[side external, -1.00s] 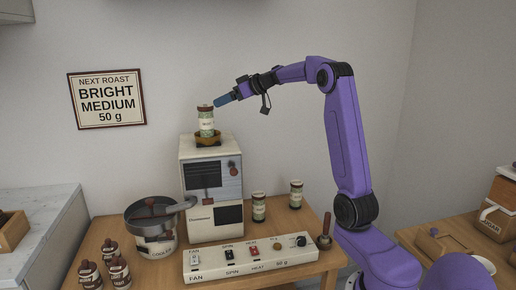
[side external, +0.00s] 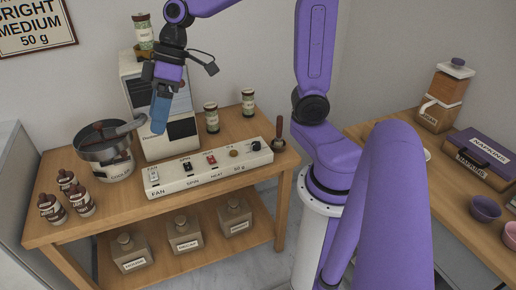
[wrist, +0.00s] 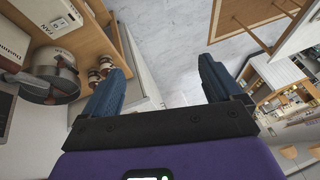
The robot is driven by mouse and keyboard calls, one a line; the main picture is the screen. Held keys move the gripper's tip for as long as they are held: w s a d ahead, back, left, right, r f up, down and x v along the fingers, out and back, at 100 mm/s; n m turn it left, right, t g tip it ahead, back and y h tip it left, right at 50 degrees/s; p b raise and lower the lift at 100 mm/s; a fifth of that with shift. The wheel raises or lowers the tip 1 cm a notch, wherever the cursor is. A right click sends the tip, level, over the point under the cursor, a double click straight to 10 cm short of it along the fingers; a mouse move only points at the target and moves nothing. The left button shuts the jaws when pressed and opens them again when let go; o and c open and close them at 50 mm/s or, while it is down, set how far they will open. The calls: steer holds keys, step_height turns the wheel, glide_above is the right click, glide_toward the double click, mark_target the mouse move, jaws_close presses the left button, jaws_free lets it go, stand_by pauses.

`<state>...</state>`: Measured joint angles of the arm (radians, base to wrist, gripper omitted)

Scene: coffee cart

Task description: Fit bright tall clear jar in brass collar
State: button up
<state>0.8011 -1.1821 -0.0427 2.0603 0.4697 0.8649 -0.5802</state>
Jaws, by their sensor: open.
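A tall jar (side external: 144,32) with a dark lid and a green and pale label stands upright on top of the white roaster, at the brass collar (side external: 141,51). The collar is small here and partly hidden by my arm, so I cannot tell how deep the jar sits. My gripper (side external: 157,116) points down in front of the roaster, below and apart from the jar. In the wrist view my gripper (wrist: 165,80) is open, with nothing between its blue fingers. Jar and collar are not in the wrist view.
The roaster (side external: 158,142) stands behind a switch panel (side external: 208,168). Two similar jars stand right of it, one nearer (side external: 211,118) and one farther (side external: 248,103). A pan (side external: 104,150) and several small brown-capped bottles (side external: 66,181) are at left. Square bottles (side external: 186,234) fill the lower shelf.

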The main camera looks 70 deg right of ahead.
steer(key=s+d+f+n+h, duration=0.1)
steer(key=s+f, duration=0.1)
steer(key=s, duration=0.5)
steer(key=s+d+f+n+g+h, duration=0.1)
steer(key=s+f+n+h, duration=0.1)
steer(key=s, duration=0.4)
steer(key=s+d+f+n+h, duration=0.1)
steer(key=s+f, duration=0.2)
steer(key=s, duration=0.4)
steer(key=shift+s+d+n+h, duration=0.25)
steer(key=shift+s+n+h, duration=0.05)
steer(key=shift+h, duration=0.1)
